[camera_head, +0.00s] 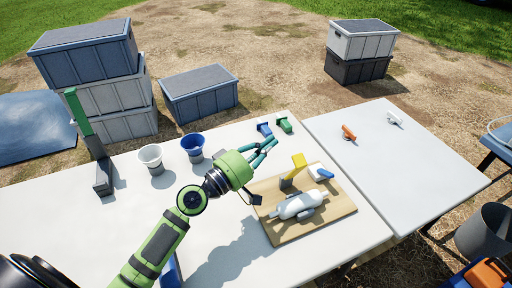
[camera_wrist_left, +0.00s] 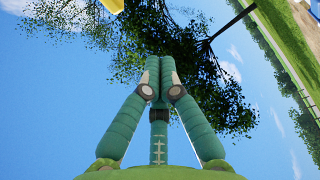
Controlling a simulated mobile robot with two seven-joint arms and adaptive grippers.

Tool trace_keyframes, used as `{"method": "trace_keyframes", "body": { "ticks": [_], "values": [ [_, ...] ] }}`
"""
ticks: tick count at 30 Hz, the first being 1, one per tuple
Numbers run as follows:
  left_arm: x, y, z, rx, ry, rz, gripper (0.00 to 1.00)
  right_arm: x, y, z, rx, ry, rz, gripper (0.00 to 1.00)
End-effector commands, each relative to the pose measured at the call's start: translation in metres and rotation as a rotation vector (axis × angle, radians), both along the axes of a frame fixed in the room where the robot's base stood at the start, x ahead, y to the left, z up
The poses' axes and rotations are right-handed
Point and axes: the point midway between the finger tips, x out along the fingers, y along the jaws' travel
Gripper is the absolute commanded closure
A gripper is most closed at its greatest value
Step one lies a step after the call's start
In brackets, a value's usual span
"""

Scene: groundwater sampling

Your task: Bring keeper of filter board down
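The wooden filter board (camera_head: 341,208) lies on the white table. A white capsule filter (camera_head: 297,206) lies across it in a grey holder. A yellow keeper (camera_head: 299,161) stands raised and tilted at the board's back, above a grey block. A yellow piece, likely this keeper, shows at the top edge of the left wrist view (camera_wrist_left: 114,5). My left gripper (camera_head: 273,144) is left of the keeper, apart from it, fingers pointing right. In the left wrist view its fingers (camera_wrist_left: 160,66) meet at the tips with nothing visible between them. My right gripper is not in view.
A blue-and-white piece (camera_head: 323,174) is at the board's back right. Blue (camera_head: 264,130) and green (camera_head: 284,124) pieces lie behind the gripper. White (camera_head: 150,157) and blue (camera_head: 193,146) cups and a green-topped stand (camera_head: 78,112) are at left. The right table (camera_head: 400,160) is mostly clear.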

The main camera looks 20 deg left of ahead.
Motion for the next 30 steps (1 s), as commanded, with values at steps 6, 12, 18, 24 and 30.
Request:
{"method": "trace_keyframes", "body": {
  "ticks": [6, 12, 18, 24, 30],
  "values": [
    [0.026, -0.020, 0.002, -0.003, 0.004, -0.004, 1.00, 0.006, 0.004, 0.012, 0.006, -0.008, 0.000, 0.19],
    [0.009, -0.035, -0.009, -0.002, 0.003, -0.002, 1.00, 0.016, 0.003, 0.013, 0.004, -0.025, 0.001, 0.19],
    [0.003, -0.041, -0.013, -0.001, 0.000, -0.002, 1.00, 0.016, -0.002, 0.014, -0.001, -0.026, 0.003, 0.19],
    [0.002, -0.041, -0.013, 0.000, 0.000, -0.002, 1.00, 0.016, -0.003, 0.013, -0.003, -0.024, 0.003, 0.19],
    [0.004, -0.041, -0.013, 0.000, 0.000, -0.002, 1.00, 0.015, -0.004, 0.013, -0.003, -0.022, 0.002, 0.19]
  ]
}}
